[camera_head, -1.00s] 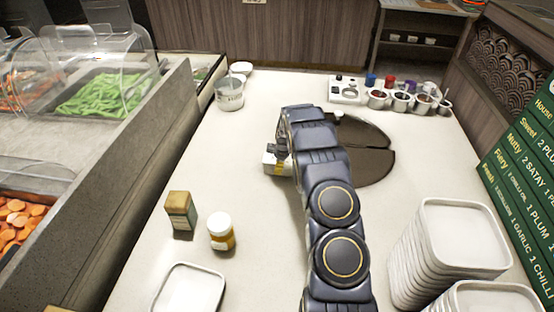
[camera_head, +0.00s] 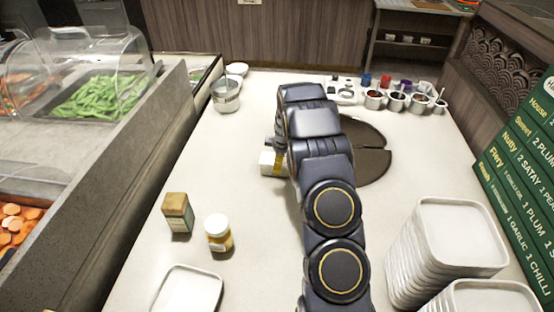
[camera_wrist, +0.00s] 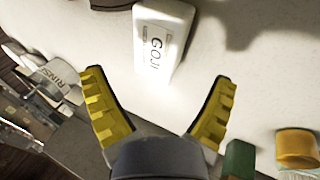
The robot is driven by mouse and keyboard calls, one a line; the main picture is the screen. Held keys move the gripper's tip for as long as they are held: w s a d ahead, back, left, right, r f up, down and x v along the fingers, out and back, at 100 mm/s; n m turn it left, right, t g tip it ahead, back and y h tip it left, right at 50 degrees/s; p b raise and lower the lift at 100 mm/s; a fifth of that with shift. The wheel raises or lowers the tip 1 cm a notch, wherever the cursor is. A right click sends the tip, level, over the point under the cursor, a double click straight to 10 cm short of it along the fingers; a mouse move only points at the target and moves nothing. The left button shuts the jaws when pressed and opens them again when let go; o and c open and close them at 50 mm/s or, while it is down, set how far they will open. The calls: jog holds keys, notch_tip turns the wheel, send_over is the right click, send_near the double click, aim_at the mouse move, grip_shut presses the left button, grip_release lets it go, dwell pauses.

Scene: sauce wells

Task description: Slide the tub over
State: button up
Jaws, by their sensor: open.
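A white tub (camera_head: 267,162) sits on the pale counter left of my forearm; my arm partly hides it in the head view. In the wrist view the white tub (camera_wrist: 162,40) shows the letters GOJI and lies ahead of the fingertips, between their lines. My gripper (camera_wrist: 160,78) is open, its two yellow fingers apart with nothing between them. In the head view my gripper (camera_head: 278,158) is mostly hidden by my arm, with a bit of yellow finger beside the tub. Contact with the tub cannot be told there.
A green-labelled box (camera_head: 178,212) and a white-lidded jar (camera_head: 219,233) stand front left. A white tray (camera_head: 188,291) lies at the front; stacked trays (camera_head: 455,232) stand right. A dark round board (camera_head: 368,165) lies right of my arm. Sauce pots (camera_head: 397,101) and a metal pot (camera_head: 226,95) stand behind.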

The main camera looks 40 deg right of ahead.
jog(key=shift+v, duration=3)
jog(key=shift+s, duration=0.1)
